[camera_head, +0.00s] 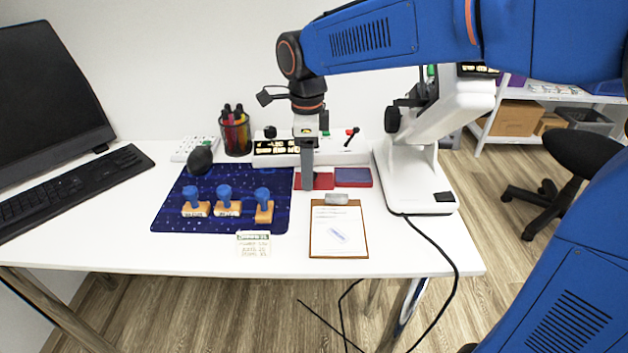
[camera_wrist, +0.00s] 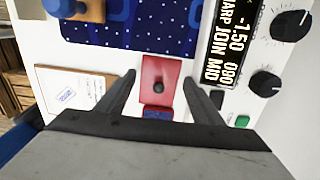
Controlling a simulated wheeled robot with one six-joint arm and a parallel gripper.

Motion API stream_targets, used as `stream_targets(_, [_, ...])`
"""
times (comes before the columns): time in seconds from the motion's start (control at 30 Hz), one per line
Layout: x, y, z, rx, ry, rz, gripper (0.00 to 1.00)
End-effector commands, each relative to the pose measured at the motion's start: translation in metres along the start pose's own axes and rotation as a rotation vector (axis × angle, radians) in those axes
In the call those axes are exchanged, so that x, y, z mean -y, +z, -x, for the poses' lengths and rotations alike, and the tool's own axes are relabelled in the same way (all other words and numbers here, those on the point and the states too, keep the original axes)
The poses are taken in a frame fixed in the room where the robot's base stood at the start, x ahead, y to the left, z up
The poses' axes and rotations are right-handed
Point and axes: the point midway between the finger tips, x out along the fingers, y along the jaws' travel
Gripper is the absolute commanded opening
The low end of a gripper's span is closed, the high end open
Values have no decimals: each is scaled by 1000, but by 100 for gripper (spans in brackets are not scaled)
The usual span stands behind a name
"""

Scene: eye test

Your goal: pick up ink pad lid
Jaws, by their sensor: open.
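The ink pad lid (camera_head: 324,181) is a flat red piece lying on the white table, partly hidden behind my gripper in the head view. In the wrist view the lid (camera_wrist: 151,70) shows a dark round knob in its middle. The ink pad (camera_head: 353,177), blue with a red rim, lies just right of the lid; its blue face also shows in the wrist view (camera_wrist: 157,113). My gripper (camera_head: 308,187) is open and points down over the lid. In the wrist view its two fingers (camera_wrist: 160,78) stand either side of the lid, with nothing held.
A blue mat (camera_head: 170,215) with stamps (camera_head: 228,206) lies to the left. A clipboard (camera_head: 338,245) is in front. A white control box (camera_head: 285,158) with knobs stands close behind, and a white machine (camera_head: 415,180) stands right. A pen cup (camera_head: 236,136) is back left.

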Motion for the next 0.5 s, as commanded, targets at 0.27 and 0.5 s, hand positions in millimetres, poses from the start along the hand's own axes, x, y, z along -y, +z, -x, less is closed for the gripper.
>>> stream_targets(0.27, [0, 0, -10, 0, 0, 0, 61])
stream_targets(0.5, [0, 0, -10, 0, 0, 0, 30])
